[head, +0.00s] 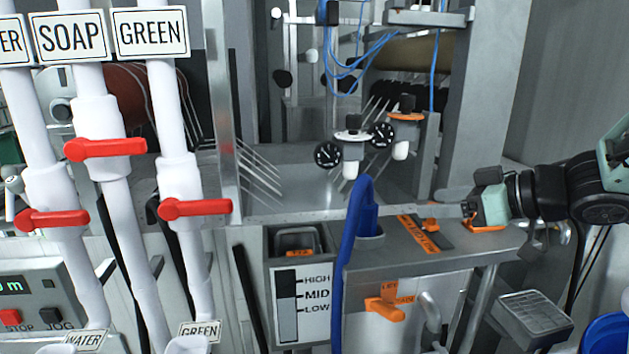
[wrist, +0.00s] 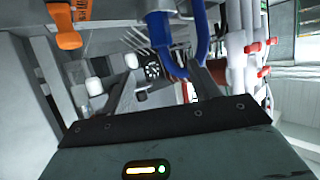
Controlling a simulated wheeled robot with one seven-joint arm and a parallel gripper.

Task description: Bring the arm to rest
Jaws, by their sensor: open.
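My arm reaches in from the right edge in the head view. My gripper (head: 468,208) points left, in front of the grey machine beside the orange parts on its ledge. In the wrist view, my gripper (wrist: 162,85) has its two fingers spread apart with nothing held between them. In the head view the fingers are small and partly lost against the grey ledge behind. Whether the gripper touches the ledge cannot be told.
White pipes (head: 120,200) with red valve handles (head: 105,149) stand at left. A blue hose (head: 352,250) rises near the middle. An orange lever (head: 385,309) sticks out below the ledge. A metal box (head: 532,315) and a blue bin (head: 607,336) are at lower right.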

